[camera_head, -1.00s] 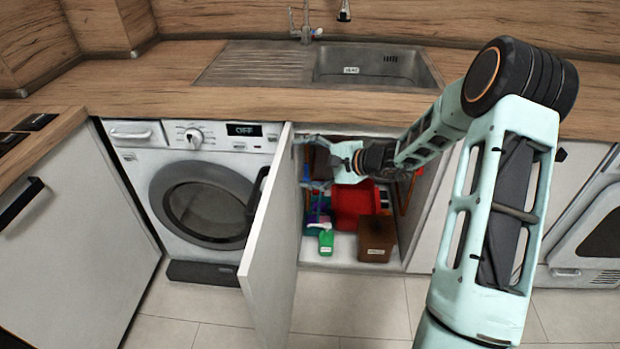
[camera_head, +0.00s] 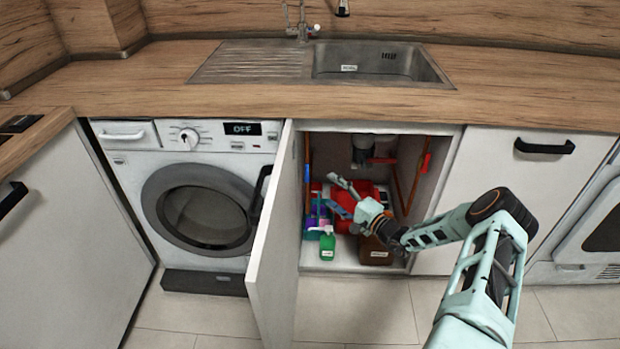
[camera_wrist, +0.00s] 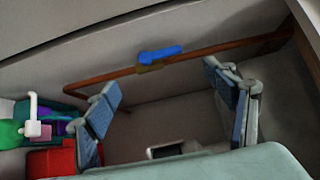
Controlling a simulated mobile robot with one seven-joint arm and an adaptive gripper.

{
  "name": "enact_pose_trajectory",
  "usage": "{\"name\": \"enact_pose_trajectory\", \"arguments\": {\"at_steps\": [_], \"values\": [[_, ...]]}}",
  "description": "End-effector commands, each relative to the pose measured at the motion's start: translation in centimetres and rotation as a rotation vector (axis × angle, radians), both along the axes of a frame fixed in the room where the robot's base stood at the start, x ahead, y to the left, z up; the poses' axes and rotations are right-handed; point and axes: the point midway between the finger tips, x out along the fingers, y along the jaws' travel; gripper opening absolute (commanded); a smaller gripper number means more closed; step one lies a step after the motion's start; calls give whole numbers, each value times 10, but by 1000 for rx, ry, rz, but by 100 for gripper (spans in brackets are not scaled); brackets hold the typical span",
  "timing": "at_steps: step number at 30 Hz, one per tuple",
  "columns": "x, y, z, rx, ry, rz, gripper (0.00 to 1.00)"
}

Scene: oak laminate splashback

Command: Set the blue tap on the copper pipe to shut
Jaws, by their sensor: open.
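The blue tap (camera_wrist: 160,53) sits on a copper pipe (camera_wrist: 215,52) along the cabinet's side wall. In the wrist view its handle lies roughly in line with the pipe. In the head view the blue tap (camera_head: 307,172) is small, on the left copper pipe (camera_head: 308,150), just inside the open door. My gripper (camera_head: 333,194) is inside the cabinet, to the right of the tap and slightly lower in the picture. In the wrist view my gripper (camera_wrist: 162,80) is open and empty, its fingers apart on either side of the tap's position, not touching it.
The open cabinet door (camera_head: 272,230) stands at the left. A red tap (camera_head: 426,163) is on the right pipe, with the sink drain (camera_head: 361,150) between. Below are a red container (camera_wrist: 50,162), a green bottle (camera_head: 327,245) and a brown box (camera_head: 376,252).

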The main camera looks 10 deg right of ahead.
Motion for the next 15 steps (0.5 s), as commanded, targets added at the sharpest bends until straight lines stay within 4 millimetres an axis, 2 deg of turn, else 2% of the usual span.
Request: {"name": "enact_pose_trajectory", "arguments": {"at_steps": [15], "values": [[71,50,-2,-1,0,4,77]]}}
